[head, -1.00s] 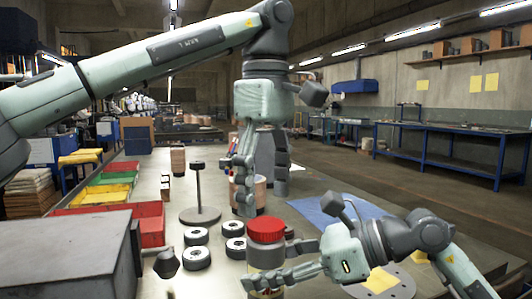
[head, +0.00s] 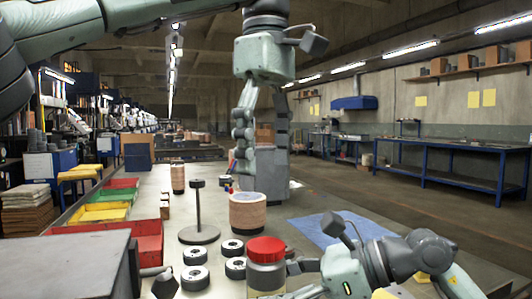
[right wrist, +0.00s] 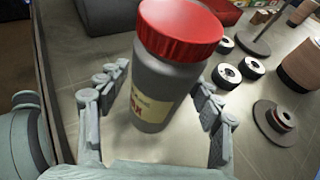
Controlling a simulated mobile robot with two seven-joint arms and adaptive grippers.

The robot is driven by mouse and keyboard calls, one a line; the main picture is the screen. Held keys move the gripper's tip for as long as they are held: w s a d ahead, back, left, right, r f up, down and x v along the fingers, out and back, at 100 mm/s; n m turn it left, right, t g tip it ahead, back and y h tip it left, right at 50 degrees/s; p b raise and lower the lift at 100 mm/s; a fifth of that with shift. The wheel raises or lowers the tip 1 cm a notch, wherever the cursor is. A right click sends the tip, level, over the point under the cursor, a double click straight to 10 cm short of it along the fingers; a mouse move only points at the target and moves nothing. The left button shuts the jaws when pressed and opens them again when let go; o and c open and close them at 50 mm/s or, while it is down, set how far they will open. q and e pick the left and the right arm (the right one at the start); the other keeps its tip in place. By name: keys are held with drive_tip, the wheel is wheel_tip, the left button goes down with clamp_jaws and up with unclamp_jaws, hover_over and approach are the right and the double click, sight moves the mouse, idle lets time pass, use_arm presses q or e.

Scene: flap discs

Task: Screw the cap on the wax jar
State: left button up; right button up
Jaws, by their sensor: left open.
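The wax jar (head: 266,278) is a grey jar with a pale label, upright near the front of the bench. The red cap (head: 267,249) sits on its mouth and looks level; how tight it is cannot be seen. In the right wrist view the jar (right wrist: 155,95) and cap (right wrist: 180,30) are close up. My right gripper (right wrist: 163,98) has its fingers on either side of the jar body below the cap, seemingly touching it.
Several dark ring-shaped discs (head: 195,278) lie left of the jar. A post on a round base (head: 199,235) and a tan disc stack (head: 247,214) stand behind. A grey box (head: 70,265) and coloured bins (head: 118,205) line the left. A blue sheet (head: 325,230) lies right.

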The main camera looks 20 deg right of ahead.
drive_tip(key=shift+o, duration=0.3)
drive_tip(key=v, duration=1.2)
drive_tip(key=shift+f, duration=0.1)
